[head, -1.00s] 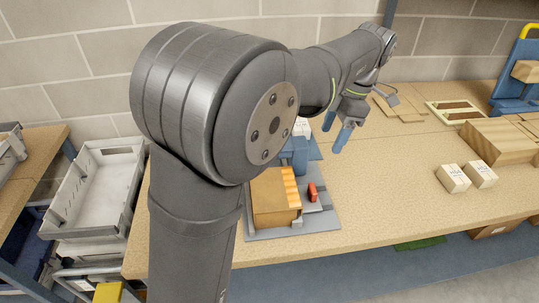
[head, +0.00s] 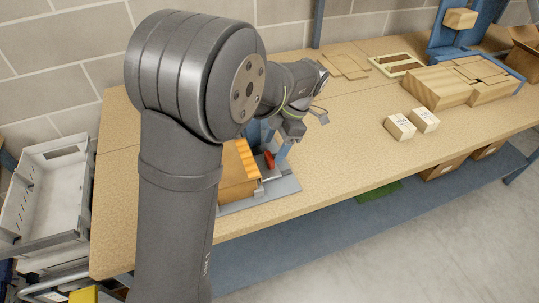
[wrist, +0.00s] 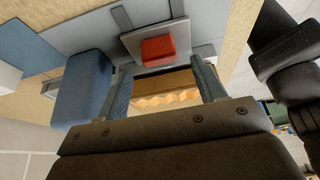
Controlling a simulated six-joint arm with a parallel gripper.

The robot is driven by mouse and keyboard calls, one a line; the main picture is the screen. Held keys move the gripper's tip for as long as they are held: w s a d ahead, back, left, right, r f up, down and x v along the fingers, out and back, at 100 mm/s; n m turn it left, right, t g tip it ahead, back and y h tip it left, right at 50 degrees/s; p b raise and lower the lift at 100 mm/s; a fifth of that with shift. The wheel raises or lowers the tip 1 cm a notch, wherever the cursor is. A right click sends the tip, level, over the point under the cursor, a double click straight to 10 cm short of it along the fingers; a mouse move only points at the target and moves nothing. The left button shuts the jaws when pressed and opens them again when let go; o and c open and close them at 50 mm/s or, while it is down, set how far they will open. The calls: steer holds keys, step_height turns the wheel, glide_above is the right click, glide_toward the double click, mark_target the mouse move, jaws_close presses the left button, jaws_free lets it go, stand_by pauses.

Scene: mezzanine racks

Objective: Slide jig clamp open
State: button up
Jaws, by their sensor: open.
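The jig's grey base plate (head: 285,187) lies on the bench beside my arm. The clamp's red knob (head: 269,160) stands on it, next to a wooden block with stepped joints (head: 240,170). My gripper (head: 276,153) is low over the jig, open, its blue fingers pointing down by the knob. In the wrist view, the red knob (wrist: 158,49) sits on a grey slide plate (wrist: 178,33), just beyond and between the two fingertips (wrist: 160,63). I see no contact. A blue jig block (wrist: 82,88) stands left of the fingers. My arm hides part of the jig in the head view.
Two small white-labelled boxes (head: 412,123) stand right of the jig. Wooden blocks (head: 460,83), a framed tray (head: 397,63) and a blue fixture (head: 455,35) are farther right. A grey crate (head: 48,195) stands left of the bench. The bench front right of the jig is clear.

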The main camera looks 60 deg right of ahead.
mark_target(270, 155)
steer(key=shift+x, duration=2.3)
steer(key=shift+c, duration=0.2)
steer(key=c, duration=1.3)
steer(key=shift+s+d+r, duration=0.1)
steer(key=shift+s+d, duration=1.15)
steer(key=shift+d, duration=0.05)
steer(key=shift+c, duration=0.2)
steer(key=o, duration=1.4)
steer(key=v, duration=1.7)
steer(key=shift+r, duration=0.25)
steer(key=shift+f, duration=0.1)
